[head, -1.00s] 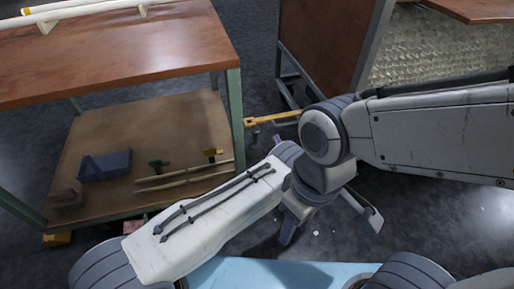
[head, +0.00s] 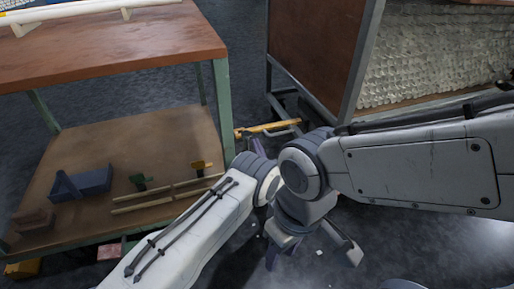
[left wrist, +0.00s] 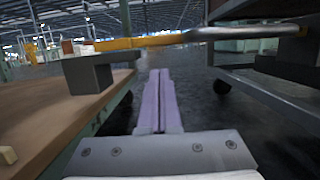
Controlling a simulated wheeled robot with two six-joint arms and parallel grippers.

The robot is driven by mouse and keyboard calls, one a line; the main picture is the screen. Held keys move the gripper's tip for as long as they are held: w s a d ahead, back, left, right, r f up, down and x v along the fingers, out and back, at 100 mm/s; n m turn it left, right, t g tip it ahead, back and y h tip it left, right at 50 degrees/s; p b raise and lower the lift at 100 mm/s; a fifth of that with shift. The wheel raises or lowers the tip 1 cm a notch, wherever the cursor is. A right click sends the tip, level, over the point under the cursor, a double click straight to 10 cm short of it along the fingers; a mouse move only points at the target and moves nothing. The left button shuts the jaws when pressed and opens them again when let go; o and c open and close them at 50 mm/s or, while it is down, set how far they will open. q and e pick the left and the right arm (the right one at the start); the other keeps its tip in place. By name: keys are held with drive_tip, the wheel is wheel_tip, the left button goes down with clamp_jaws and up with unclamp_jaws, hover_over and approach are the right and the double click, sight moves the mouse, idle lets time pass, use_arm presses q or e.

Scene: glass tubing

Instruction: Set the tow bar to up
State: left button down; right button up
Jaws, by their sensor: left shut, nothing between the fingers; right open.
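The tow bar (head: 267,127) is a yellow bar with a grey metal end. It lies low and roughly level between the workbench leg and the brown-panelled cart. In the left wrist view the tow bar (left wrist: 145,41) crosses above my fingertips in the picture, its grey bent end reaching the cart side at right. My left gripper (head: 258,146) is shut and empty, its purple fingers together in the left wrist view (left wrist: 159,72). I cannot tell whether they touch the bar. My right gripper (head: 281,250) is open, lower down, and partly hidden by its arm.
The workbench (head: 120,60) with a lower shelf (head: 95,150) stands at left, holding a blue-grey box (head: 82,184) and small tools. The brown-panelled cart (head: 320,45) stands at the back right.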

use_arm(q)
drive_tip(key=shift+r+b, duration=0.35)
drive_tip(key=shift+r, duration=0.7)
use_arm(e)
drive_tip(key=shift+f, duration=0.55)
